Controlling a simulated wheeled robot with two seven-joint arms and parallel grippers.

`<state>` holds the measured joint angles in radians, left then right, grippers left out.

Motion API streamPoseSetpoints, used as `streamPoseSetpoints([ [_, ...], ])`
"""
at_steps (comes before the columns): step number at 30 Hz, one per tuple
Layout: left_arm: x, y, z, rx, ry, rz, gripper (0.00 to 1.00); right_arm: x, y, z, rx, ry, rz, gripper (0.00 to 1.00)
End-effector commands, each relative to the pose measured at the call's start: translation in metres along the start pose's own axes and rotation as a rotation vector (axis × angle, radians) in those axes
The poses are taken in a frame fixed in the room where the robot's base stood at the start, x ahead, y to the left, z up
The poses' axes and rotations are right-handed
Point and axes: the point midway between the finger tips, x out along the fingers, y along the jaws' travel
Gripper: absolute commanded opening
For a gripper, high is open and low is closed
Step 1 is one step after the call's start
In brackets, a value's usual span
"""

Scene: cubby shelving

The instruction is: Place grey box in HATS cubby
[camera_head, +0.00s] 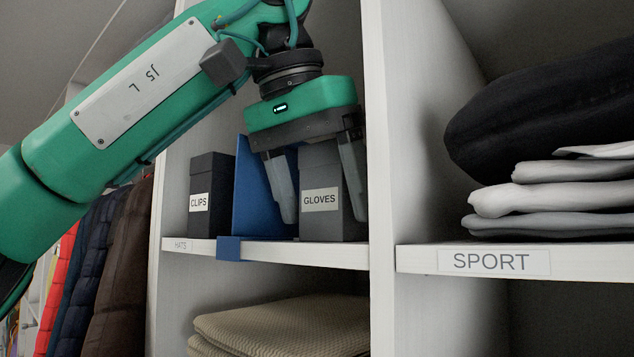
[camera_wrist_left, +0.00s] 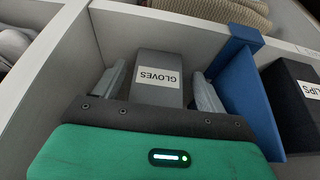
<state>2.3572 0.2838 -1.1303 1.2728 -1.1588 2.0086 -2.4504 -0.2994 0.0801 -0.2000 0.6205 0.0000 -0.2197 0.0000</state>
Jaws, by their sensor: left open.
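A grey box labelled GLOVES (camera_head: 322,196) stands upright in the HATS cubby, on the shelf (camera_head: 300,252) between a blue divider and the white upright on the right. My left gripper (camera_head: 318,195) points down at it, with one finger on each side. In the left wrist view the grey box (camera_wrist_left: 157,92) sits between the two open fingers (camera_wrist_left: 160,88), with visible gaps beside it. Its lower rear part is hidden behind the gripper body in that view. My right gripper is not in view.
A blue divider (camera_head: 262,190) stands left of the grey box, and a black CLIPS box (camera_head: 210,190) is beyond it. A white upright (camera_head: 380,150) is close on the right. Folded clothes (camera_head: 550,195) fill the SPORT cubby. A folded beige textile (camera_head: 280,325) lies below.

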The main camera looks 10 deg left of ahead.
Motion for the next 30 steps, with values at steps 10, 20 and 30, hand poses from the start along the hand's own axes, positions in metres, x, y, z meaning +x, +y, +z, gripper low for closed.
streamPoseSetpoints([
  [10,-0.033,0.001,-0.001,-0.003,0.004,-0.003,0.74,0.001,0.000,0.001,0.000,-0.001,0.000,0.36],
  [20,-0.082,0.001,-0.001,-0.003,0.003,-0.003,0.74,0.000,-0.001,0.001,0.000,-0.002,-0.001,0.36],
  [30,-0.113,0.001,-0.001,-0.002,-0.002,-0.002,0.74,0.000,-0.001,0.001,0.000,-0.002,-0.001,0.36],
])
